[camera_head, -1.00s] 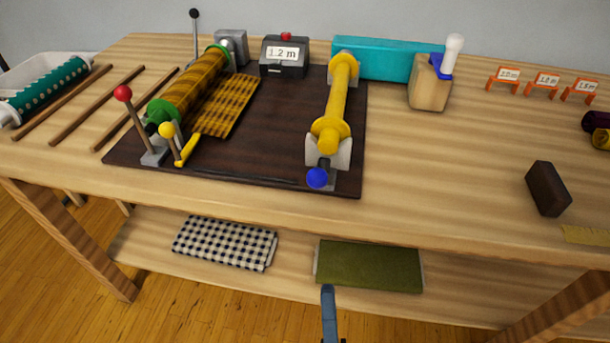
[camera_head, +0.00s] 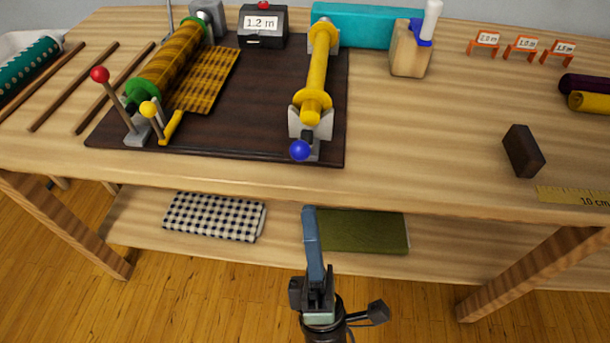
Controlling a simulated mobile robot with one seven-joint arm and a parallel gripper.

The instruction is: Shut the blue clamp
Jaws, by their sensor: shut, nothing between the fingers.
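The blue clamp shows as a blue ball knob (camera_head: 300,150) on a short lever at the front end of the yellow roller (camera_head: 317,78), near the front edge of the dark board (camera_head: 265,100). A grey bracket (camera_head: 311,124) holds the roller's front end. Whether the clamp is open or shut is hard to tell. My gripper (camera_head: 309,210) is shut and empty. It is seen low in the picture, in front of the table, with its blue-grey fingers pointing up toward the knob. It is apart from the knob.
A red-knobbed lever (camera_head: 100,75) and a yellow-knobbed lever (camera_head: 148,109) stand at the board's left front. A plaid cloth roll (camera_head: 168,62) lies on the left. A dark brown block (camera_head: 523,150) sits on the right. Clear tabletop lies right of the board.

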